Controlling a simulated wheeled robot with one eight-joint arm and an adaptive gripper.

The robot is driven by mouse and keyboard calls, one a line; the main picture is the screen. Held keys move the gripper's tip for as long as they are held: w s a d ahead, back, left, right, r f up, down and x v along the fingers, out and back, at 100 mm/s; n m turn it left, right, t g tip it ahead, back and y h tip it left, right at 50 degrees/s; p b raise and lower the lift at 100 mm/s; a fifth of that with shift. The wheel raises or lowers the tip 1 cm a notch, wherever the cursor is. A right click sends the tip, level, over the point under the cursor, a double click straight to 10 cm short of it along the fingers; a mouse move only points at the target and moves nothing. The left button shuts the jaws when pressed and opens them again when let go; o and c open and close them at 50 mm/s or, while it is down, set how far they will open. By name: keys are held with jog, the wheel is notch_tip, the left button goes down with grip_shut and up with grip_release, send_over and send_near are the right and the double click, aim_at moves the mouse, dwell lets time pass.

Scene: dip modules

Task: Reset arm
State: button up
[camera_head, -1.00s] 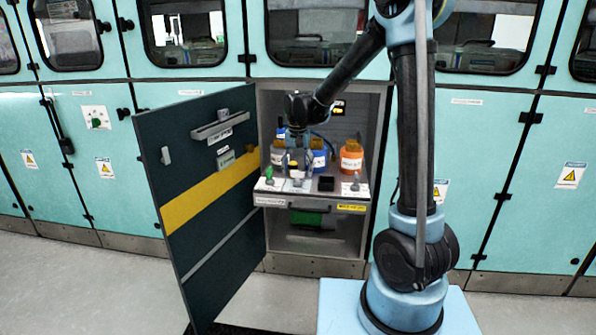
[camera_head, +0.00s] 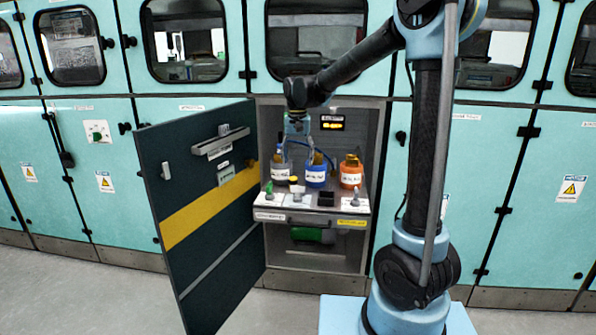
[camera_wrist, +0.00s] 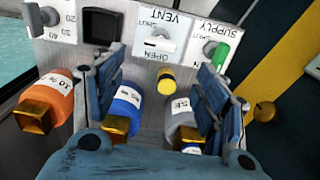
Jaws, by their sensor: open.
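My gripper (camera_head: 298,138) hangs inside the open cabinet, above the row of bottles and clear of the sloped control panel (camera_head: 310,198). In the wrist view its two blue fingers (camera_wrist: 155,85) are spread, with no object held between them. An orange bottle (camera_head: 351,174), a blue bottle (camera_head: 316,174) and a grey bottle (camera_head: 280,165) stand upright behind the panel. The fingers partly cover the blue bottle (camera_wrist: 125,108) and the grey bottle (camera_wrist: 181,118) in the wrist view. Whether a finger touches a bottle cannot be told.
The dark cabinet door (camera_head: 205,245) with a yellow stripe stands open at the left. The panel carries a green switch (camera_wrist: 221,52), a vent switch (camera_wrist: 160,38) and a black square socket (camera_wrist: 98,27). Closed teal cabinets flank the bay. Open floor lies in front.

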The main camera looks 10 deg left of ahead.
jog(key=shift+r, duration=0.75)
jog(key=shift+d, duration=0.1)
jog(key=s+d+t, duration=0.1)
jog(key=s+d, duration=0.5)
jog(key=d, duration=0.4)
jog(key=s+d, duration=0.7)
jog(key=d, duration=0.3)
jog(key=s+d+f+t, duration=0.1)
jog(key=s+d+f, duration=0.9)
jog(key=s+f, duration=0.3)
jog(key=s, duration=0.2)
jog(key=shift+s+d+n, duration=0.15)
jog(key=shift+s+n, duration=0.2)
jog(key=shift+n, duration=0.05)
jog(key=shift+f, duration=0.1)
